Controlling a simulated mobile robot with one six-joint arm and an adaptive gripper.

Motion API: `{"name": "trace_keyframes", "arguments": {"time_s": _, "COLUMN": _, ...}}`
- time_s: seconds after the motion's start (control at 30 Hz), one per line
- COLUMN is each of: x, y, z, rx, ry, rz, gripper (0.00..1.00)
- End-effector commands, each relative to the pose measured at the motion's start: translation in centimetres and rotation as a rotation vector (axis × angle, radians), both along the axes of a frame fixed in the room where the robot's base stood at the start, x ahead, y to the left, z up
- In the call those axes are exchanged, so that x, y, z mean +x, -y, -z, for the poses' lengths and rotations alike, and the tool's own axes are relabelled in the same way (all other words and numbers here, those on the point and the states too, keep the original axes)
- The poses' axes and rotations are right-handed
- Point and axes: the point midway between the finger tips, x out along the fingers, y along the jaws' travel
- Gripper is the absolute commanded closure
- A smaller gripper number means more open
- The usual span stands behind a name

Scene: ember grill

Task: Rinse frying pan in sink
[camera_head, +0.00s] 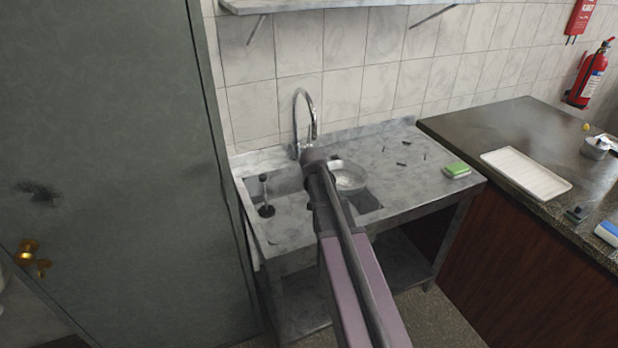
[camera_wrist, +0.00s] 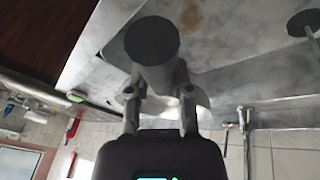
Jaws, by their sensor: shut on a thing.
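The frying pan (camera_head: 348,176) is a pale, shallow round pan at the right part of the sink (camera_head: 286,181), partly hidden behind my arm. I cannot tell whether it touches the sink. In the wrist view my gripper (camera_wrist: 160,97) is shut on a dark grey cylinder, which looks like the pan's handle (camera_wrist: 151,42), its round end toward the camera. The pan's bowl is mostly hidden there. The chrome faucet (camera_head: 309,108) curves up at the back of the sink, just left of the pan. It also shows in the wrist view (camera_wrist: 243,122).
A dark plunger-like tool (camera_head: 266,210) stands in the sink's left part. A green sponge (camera_head: 457,170) and small dark bits lie on the metal drainboard (camera_head: 405,185). A dark counter (camera_head: 500,125) with a white tray (camera_head: 525,174) is at right. A grey door (camera_head: 110,150) is close at left.

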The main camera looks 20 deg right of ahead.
Motion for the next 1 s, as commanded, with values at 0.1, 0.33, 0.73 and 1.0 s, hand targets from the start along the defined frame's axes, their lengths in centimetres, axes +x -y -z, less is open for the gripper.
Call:
{"name": "trace_keyframes", "arguments": {"time_s": 0.1, "x": 3.1, "y": -1.7, "z": -1.8, "rx": 0.026, "ry": -0.027, "rz": 0.1, "gripper": 1.0}}
{"name": "trace_keyframes", "arguments": {"time_s": 0.33, "x": 5.7, "y": -4.3, "z": -3.1, "rx": 0.073, "ry": -0.06, "rz": 0.255, "gripper": 1.0}}
{"name": "trace_keyframes", "arguments": {"time_s": 0.73, "x": 6.0, "y": -5.0, "z": -3.1, "rx": 0.085, "ry": -0.065, "rz": 0.291, "gripper": 1.0}}
{"name": "trace_keyframes", "arguments": {"time_s": 1.0, "x": 6.0, "y": -5.0, "z": -2.8, "rx": 0.085, "ry": -0.065, "rz": 0.288, "gripper": 1.0}}
